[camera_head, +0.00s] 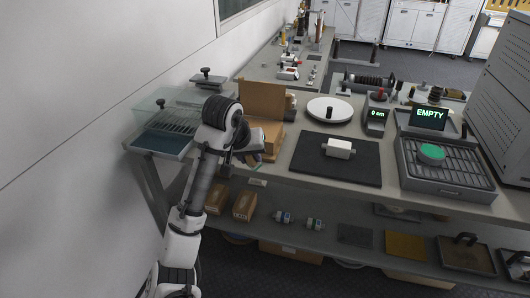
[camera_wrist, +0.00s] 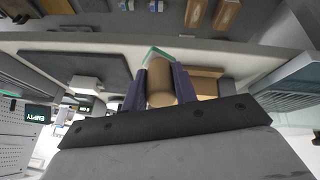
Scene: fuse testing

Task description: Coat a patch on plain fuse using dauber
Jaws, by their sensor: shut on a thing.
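My gripper (camera_head: 252,157) is at the left part of the bench, in front of the cardboard box, mostly hidden by its own arm in the head view. In the wrist view my gripper (camera_wrist: 160,72) is shut on a tan cylinder (camera_wrist: 160,88), likely the dauber, with a teal edge (camera_wrist: 155,54) showing beyond the fingertips. I cannot tell whether that edge belongs to it. A white block with a cream end (camera_head: 338,148), perhaps the plain fuse, lies on the dark mat (camera_head: 318,170), apart from my gripper. It also shows in the wrist view (camera_wrist: 86,83).
An open cardboard box (camera_head: 263,98) stands behind my gripper and a clear-sided tank (camera_head: 165,118) to its left. A white disc (camera_head: 329,109) is behind the mat. A slotted tray (camera_head: 450,182) with a green puck (camera_head: 432,153) and an EMPTY display (camera_head: 430,115) is at right.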

